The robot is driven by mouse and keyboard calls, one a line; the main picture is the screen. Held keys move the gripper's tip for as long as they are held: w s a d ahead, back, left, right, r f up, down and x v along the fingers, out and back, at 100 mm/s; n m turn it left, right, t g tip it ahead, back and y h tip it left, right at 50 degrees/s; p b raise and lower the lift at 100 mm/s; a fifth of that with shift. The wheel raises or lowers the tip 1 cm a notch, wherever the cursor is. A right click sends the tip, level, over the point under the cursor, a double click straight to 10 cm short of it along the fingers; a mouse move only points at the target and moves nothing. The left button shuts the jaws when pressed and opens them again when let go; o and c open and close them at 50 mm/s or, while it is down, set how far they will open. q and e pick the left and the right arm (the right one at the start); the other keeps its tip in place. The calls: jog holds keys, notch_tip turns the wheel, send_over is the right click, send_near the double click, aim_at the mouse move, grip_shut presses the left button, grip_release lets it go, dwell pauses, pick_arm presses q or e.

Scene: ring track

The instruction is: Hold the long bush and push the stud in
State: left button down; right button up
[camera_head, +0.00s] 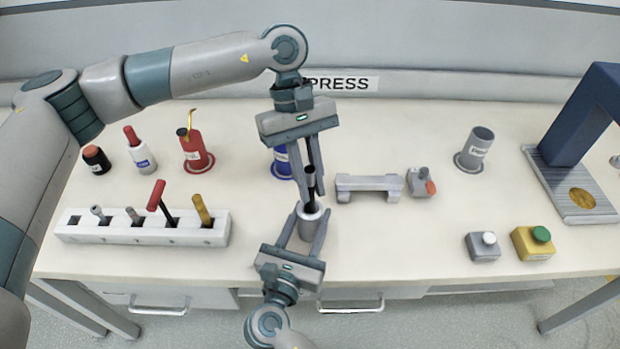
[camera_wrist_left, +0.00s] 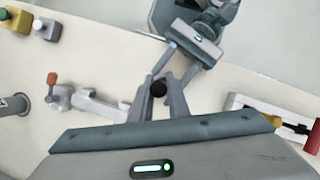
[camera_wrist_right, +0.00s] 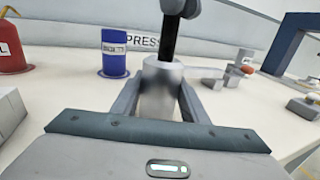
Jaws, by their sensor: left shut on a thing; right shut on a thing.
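The long bush (camera_head: 309,225) is a silver-grey cylinder, held upright above the table's front part. My right gripper (camera_head: 305,230) is shut on it from the front; it also fills the middle of the right wrist view (camera_wrist_right: 162,90). The stud (camera_head: 310,177) is a slim black rod standing over the bush's top. My left gripper (camera_head: 309,188) comes down from above and is shut on the stud. In the right wrist view the stud (camera_wrist_right: 170,42) meets the bush's top; how deep it sits inside is hidden. Its dark round end shows in the left wrist view (camera_wrist_left: 158,89).
A white rack (camera_head: 140,235) with several tools stands left. Behind are a red can (camera_head: 194,150) and a blue cylinder (camera_head: 281,160). Right are a grey cradle (camera_head: 368,187), a grey cup (camera_head: 476,150), two button boxes (camera_head: 533,243) and a blue press (camera_head: 575,125).

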pick_arm(q)
jog(key=c, duration=1.7)
grip_release()
pick_arm(e)
jog(key=shift+f, duration=0.2)
pick_arm(q)
jog(key=shift+r, duration=0.15)
jog(key=shift+r, duration=0.55)
jog(key=v, duration=1.2)
jog(key=shift+s, duration=0.1)
pick_arm(e)
jog(key=o, duration=1)
jog(key=shift+r, duration=0.1)
jog(key=shift+c, duration=0.2)
jog(key=shift+s, duration=0.1)
jog(key=shift+v, duration=3.65)
